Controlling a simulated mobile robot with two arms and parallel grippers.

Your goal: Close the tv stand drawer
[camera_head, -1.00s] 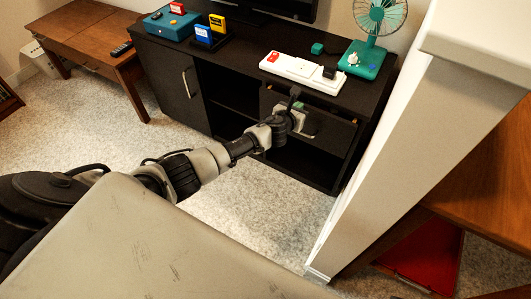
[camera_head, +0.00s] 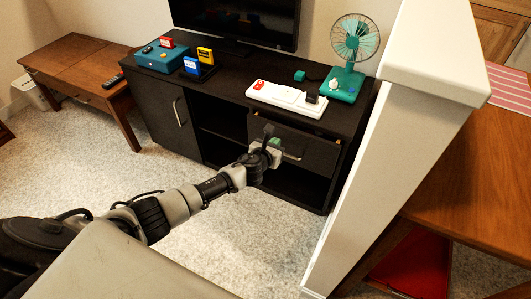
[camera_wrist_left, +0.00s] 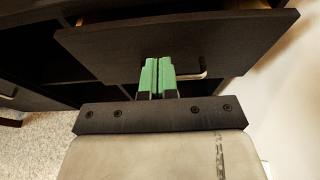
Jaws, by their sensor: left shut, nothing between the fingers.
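The black TV stand (camera_head: 222,100) stands against the wall in the head view. Its drawer (camera_head: 318,153), at the upper right of the stand, is pulled out a little. In the left wrist view the drawer front (camera_wrist_left: 110,42) stands forward of the stand, with a gap above it. My left gripper (camera_head: 275,143) is at the drawer front, left of the middle of the handle (camera_head: 293,156). In the wrist view its green fingertips (camera_wrist_left: 157,75) are together and empty, at the drawer front beside the handle (camera_wrist_left: 192,76). I cannot tell whether they touch. My right gripper is not in view.
A white power strip (camera_head: 286,98), a teal fan (camera_head: 352,55), a teal box (camera_head: 160,57) and a television (camera_head: 240,20) are on the stand. A white half wall (camera_head: 370,130) stands close at the right. Carpet (camera_head: 225,235) lies clear in front.

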